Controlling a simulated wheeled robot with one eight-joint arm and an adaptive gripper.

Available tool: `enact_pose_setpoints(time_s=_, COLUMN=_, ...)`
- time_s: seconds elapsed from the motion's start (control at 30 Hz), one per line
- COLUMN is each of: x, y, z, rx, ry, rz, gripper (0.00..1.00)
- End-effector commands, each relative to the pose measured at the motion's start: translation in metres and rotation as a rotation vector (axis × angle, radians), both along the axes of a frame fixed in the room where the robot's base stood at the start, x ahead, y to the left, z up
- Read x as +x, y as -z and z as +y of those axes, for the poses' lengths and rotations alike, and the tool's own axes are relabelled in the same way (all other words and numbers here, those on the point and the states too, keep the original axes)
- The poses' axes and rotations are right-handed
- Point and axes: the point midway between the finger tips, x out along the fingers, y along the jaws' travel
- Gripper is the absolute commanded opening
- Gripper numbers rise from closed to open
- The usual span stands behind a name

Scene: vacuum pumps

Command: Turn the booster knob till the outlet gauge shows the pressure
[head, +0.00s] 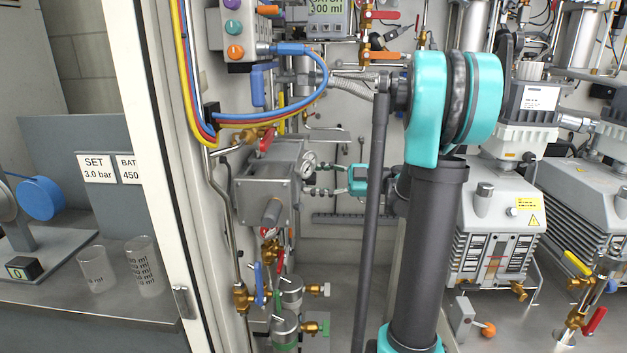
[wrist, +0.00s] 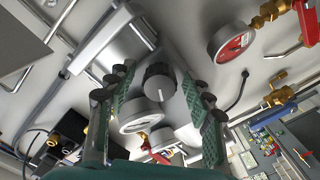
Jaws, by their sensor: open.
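A black ribbed knob (wrist: 160,82), which looks like the booster knob, shows in the wrist view with a pale mark on its face. My open gripper (wrist: 162,86) has its fingers on either side of it; contact cannot be told. A round white gauge (wrist: 146,114) sits just below the knob; its reading is not legible. A second gauge (wrist: 232,44) with a red area on its face is at the upper right. In the head view my gripper (head: 335,190) is right of the grey box (head: 262,190) and its small gauge (head: 309,161).
A sign (head: 97,167) at the left reads SET 3.0 bar, beside a partly hidden sign (head: 130,169) showing 450. Pumps (head: 492,235) stand at the right, and my arm covers part of the middle.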

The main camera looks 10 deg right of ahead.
Motion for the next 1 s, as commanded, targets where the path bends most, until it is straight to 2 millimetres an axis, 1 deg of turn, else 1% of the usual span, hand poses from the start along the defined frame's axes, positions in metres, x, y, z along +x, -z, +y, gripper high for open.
enact_pose_setpoints(time_s=0.5, x=-0.003, y=0.000, z=-0.017, rx=0.000, ry=0.000, rz=0.001, gripper=0.52)
enact_pose_setpoints(time_s=0.87, x=-0.004, y=0.000, z=-0.019, rx=0.000, ry=0.000, rz=0.001, gripper=0.52)
enact_pose_setpoints(time_s=1.0, x=-0.004, y=0.000, z=-0.028, rx=0.000, ry=0.004, rz=0.001, gripper=0.52)
